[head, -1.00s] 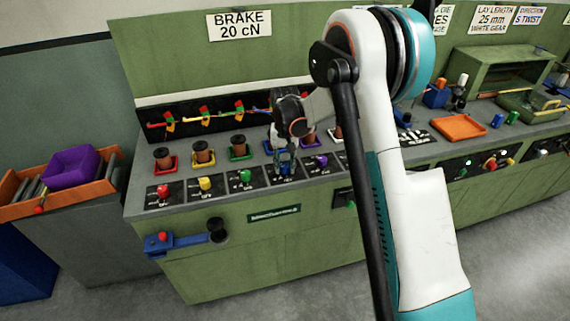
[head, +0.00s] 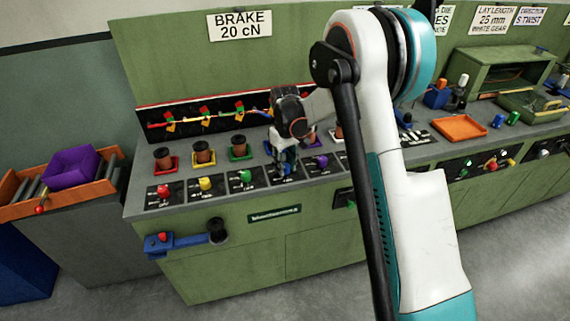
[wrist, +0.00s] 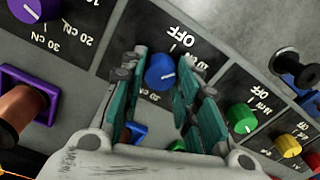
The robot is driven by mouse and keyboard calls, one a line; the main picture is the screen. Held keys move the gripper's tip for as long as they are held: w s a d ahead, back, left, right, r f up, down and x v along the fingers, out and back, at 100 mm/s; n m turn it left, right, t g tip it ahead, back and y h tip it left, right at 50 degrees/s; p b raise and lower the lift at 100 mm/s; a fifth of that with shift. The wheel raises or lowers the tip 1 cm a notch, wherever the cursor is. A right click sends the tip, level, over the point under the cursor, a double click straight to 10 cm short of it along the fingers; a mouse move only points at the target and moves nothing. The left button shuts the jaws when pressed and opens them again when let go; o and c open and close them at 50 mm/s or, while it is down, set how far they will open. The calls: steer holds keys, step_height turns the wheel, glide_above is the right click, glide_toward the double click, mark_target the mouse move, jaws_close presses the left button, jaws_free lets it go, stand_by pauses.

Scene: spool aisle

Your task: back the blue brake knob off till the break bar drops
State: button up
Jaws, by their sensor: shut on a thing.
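The blue brake knob (wrist: 160,72) sits on its black dial plate, between the two teal fingers of my gripper (wrist: 161,58). Its white pointer mark lies on the right part of its face in the wrist view; OFF is printed upside down above it. My gripper is shut on the knob. A thin red-and-white bar (head: 190,98) runs along the top of the black back board, partly hidden by my arm.
Green (wrist: 241,118) and purple (wrist: 35,8) knobs flank the blue one, with yellow and red knobs farther along. Copper spools (head: 205,152) stand behind the row. Coloured flags (head: 205,118) hang on the black board. The BRAKE 20 cN sign (head: 240,25) is above.

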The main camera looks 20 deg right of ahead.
stand_by(0.4)
steer(key=o, duration=1.1)
steer(key=shift+c, duration=0.2)
steer(key=shift+r, duration=0.1)
step_height(320, 180, up, 12)
